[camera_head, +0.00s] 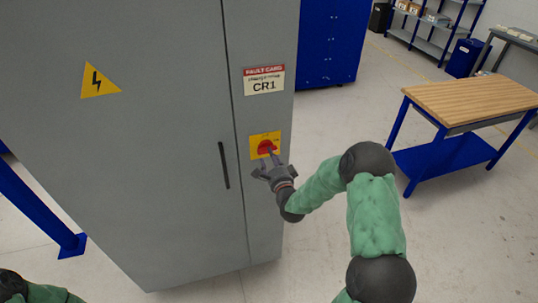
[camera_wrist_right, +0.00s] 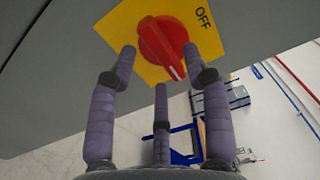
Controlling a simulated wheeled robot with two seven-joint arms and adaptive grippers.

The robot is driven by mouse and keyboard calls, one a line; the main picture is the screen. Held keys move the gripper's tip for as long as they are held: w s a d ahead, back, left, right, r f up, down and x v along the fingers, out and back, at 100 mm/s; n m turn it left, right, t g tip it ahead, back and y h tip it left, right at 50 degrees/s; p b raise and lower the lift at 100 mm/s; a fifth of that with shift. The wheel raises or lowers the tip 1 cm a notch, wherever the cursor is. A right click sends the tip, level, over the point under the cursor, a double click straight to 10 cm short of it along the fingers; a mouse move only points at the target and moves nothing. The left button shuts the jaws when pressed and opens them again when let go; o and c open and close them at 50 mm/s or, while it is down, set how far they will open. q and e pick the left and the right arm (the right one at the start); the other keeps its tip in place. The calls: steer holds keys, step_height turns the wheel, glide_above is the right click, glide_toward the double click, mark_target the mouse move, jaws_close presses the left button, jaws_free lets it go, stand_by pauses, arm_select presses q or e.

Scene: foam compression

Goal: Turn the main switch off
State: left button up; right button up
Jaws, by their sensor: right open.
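The main switch is a red rotary knob (camera_head: 265,147) on a yellow plate (camera_head: 256,153), on the narrow right-hand part of a grey cabinet (camera_head: 170,130). In the right wrist view the red knob (camera_wrist_right: 161,44) has a white mark at its lower right end. The word OFF stands on the plate (camera_wrist_right: 205,40), right of the knob; the mark does not point at it. My right gripper (camera_head: 268,166) is open in front of the plate. Two fingers flank the knob and a third is below it; I cannot tell whether they touch. My left gripper is out of view.
A black door handle (camera_head: 224,165) lies left of the switch. A CR1 label (camera_head: 264,82) is above it and a yellow warning triangle (camera_head: 99,81) is at upper left. A wood-topped workbench (camera_head: 475,98) stands to the right, with clear floor (camera_head: 460,240) in front.

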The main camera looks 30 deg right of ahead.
steer(key=shift+x, duration=1.05)
jaws_close()
